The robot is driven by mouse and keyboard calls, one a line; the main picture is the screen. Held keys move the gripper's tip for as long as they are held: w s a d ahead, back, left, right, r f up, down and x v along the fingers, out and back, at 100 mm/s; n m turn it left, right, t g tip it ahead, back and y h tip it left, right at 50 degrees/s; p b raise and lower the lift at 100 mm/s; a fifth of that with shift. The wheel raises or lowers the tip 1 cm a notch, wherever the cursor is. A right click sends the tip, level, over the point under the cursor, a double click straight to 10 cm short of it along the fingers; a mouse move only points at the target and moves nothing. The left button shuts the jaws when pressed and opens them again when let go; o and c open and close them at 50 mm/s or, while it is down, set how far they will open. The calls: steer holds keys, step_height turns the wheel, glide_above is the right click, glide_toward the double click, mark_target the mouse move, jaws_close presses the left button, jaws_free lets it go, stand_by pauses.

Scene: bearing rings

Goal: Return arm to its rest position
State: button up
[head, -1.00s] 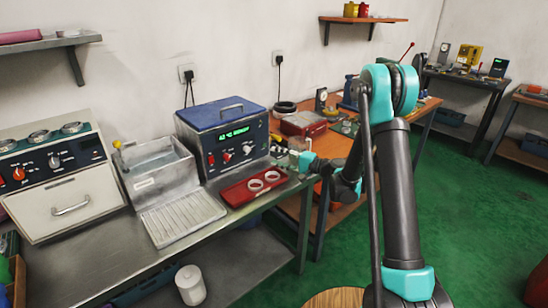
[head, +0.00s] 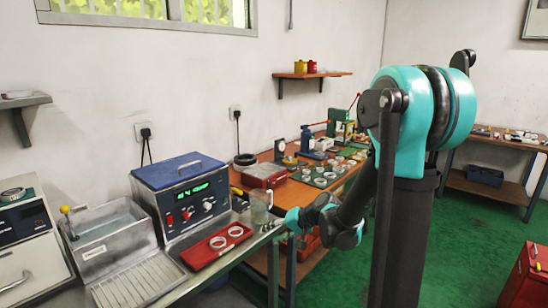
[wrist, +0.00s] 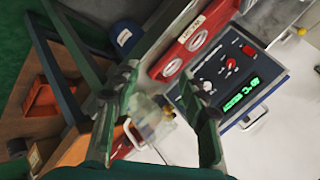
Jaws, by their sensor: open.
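My gripper (wrist: 163,85) is open in the wrist view, its two fingers apart with nothing clearly held. A clear glass vessel (wrist: 152,118) shows beyond and between the fingers; I cannot tell whether they touch it. In the head view my arm reaches down from the right to the bench's right end, its wrist beside the glass vessel (head: 261,206); the fingers are hard to make out there. A red tray (head: 196,261) with two pale rings lies left of the wrist on the metal bench. The tray also shows in the wrist view (wrist: 215,22).
A blue-topped machine (head: 182,200) with a green display stands behind the tray. A metal tank (head: 107,243) is left of it. A wooden bench (head: 257,262) with several tools runs behind my wrist. Green floor (head: 440,260) is open to the right.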

steer(key=s+d+f+h, duration=0.2)
steer(key=s+d+h, duration=0.2)
steer(key=s+d, duration=0.5)
steer(key=s+d+f+n+h, duration=0.1)
steer(key=s+d+f+h, duration=0.2)
steer(key=s+d, duration=0.7)
steer(key=shift+d+h, duration=0.3)
steer(key=shift+h, duration=0.5)
